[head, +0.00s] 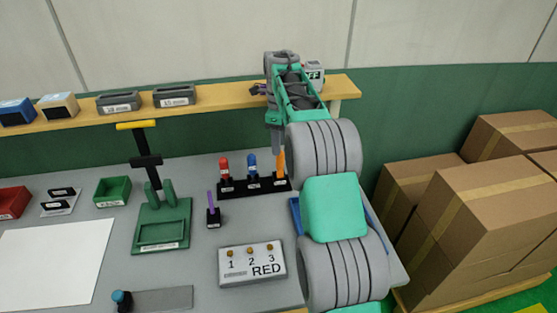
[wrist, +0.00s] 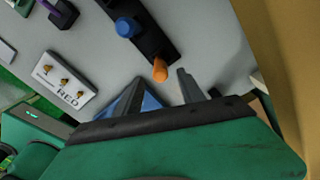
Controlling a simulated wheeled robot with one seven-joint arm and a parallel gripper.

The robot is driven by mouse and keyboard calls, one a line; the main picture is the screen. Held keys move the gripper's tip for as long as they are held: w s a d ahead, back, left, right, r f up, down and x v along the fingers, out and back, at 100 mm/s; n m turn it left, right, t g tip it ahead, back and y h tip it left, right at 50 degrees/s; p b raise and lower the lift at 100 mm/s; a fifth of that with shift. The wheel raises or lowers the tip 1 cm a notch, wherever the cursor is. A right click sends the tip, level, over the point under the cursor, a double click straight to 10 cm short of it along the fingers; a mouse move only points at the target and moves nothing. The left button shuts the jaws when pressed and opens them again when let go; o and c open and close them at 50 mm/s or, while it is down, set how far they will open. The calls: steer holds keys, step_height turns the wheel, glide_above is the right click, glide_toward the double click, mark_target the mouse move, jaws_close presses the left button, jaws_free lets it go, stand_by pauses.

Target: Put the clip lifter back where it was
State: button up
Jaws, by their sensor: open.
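A black rack (head: 240,187) on the grey table holds three upright tools, with a red handle (head: 224,168), a blue handle (head: 252,166) and an orange handle (head: 281,163). I cannot tell by name which tool is the clip lifter. My gripper (head: 276,146) is open and empty, pointing down at the rack's right end, by the orange handle. In the wrist view the orange handle (wrist: 160,70) lies just beyond the gap between my open fingertips (wrist: 157,86), and the blue handle (wrist: 127,27) is farther off. My arm hides part of the table's right side.
A purple tool (head: 211,203) stands in a small black holder. A white board (head: 252,264) reading RED has three knobs. A green fixture (head: 163,225) stands left. A wooden shelf (head: 215,96) runs behind with bins. Cardboard boxes (head: 480,200) are stacked right.

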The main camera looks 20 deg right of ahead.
steer(key=r, duration=0.3)
steer(key=shift+s+a+r+n, duration=0.15)
steer(key=shift+a+r+n, duration=0.1)
steer(key=shift+n, duration=0.05)
steer(key=s+a+r+n+t, duration=0.1)
steer(key=s+a+r+n, duration=0.1)
steer(key=s+a+n, duration=0.3)
steer(key=s+a+r+n+t, duration=0.1)
steer(key=s+a+r+n, duration=0.2)
steer(key=s+n, duration=0.45)
steer(key=s+a+f+n+t, duration=0.1)
steer(key=s+a+f+n, duration=0.1)
steer(key=s+f+n, duration=0.2)
steer(key=s+a+f+n+t, duration=0.1)
steer(key=s+f+n, duration=0.3)
steer(key=s+n, duration=0.4)
steer(key=s+a, duration=0.1)
steer(key=s, duration=0.3)
steer(key=shift+a+n, duration=0.3)
steer(key=shift+n, duration=0.05)
steer(key=shift+s, duration=0.1)
